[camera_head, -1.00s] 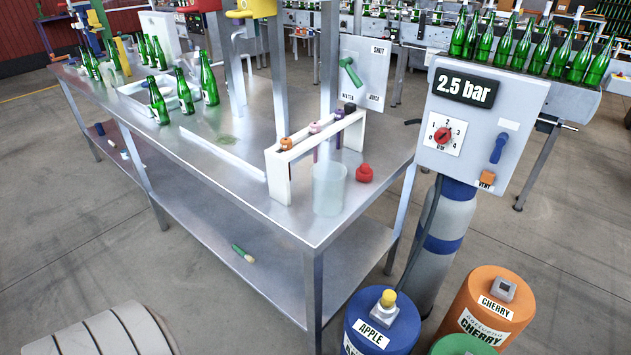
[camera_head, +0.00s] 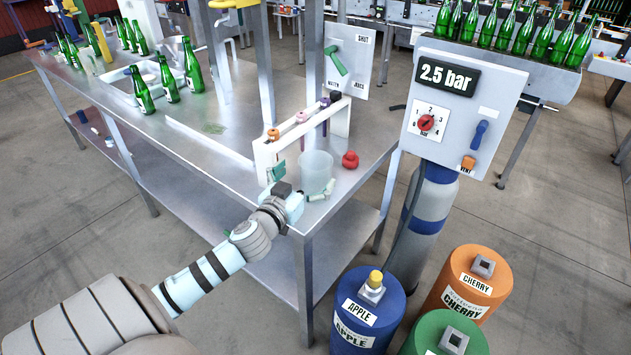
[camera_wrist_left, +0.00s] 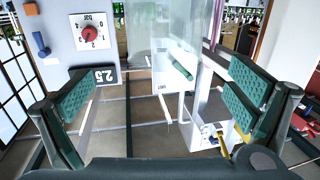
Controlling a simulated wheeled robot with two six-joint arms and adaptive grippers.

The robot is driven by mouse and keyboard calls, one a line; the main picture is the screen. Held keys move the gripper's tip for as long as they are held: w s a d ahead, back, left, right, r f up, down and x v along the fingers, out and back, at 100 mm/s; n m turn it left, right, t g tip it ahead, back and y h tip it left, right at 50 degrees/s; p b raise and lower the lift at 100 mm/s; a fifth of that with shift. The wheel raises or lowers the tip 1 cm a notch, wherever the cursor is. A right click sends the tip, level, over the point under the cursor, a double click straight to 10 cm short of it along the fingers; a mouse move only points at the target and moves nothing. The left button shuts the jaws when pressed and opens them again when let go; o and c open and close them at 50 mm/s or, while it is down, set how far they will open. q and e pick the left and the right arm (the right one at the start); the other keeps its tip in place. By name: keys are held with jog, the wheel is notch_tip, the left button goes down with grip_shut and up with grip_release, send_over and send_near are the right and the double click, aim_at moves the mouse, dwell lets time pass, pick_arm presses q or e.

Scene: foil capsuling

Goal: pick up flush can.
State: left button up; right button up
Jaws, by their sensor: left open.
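The flush can (camera_head: 316,168), a translucent, whitish cylinder, stands upright on the near corner of the steel table (camera_head: 222,153). My left gripper (camera_head: 300,183) is open at the table's edge, its green-padded fingers close to the can. In the left wrist view the fingers of my left gripper (camera_wrist_left: 160,98) are wide apart with nothing held. The clear can (camera_wrist_left: 165,32) shows there at the top, between and beyond them. Whether a finger touches the can I cannot tell. My right gripper is not in view.
A white rack (camera_head: 265,160) with several coloured-topped tools stands just behind the can. A red knobbed piece (camera_head: 350,160) sits to its right. The gauge panel (camera_head: 462,110) stands right of the table, above blue (camera_head: 365,305), orange (camera_head: 455,295) and green drums (camera_head: 440,335).

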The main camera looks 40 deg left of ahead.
aim_at(323, 152)
pick_arm(q)
jog(key=p+x, duration=0.1)
jog(key=x, duration=0.5)
jog(key=shift+w+a, duration=0.15)
jog(key=shift+a, duration=0.05)
jog(key=shift+w+f, duration=0.1)
jog(key=shift+f, duration=0.1)
jog(key=c, duration=1.8)
jog(key=shift+o, duration=0.2)
jog(key=shift+r, duration=0.2)
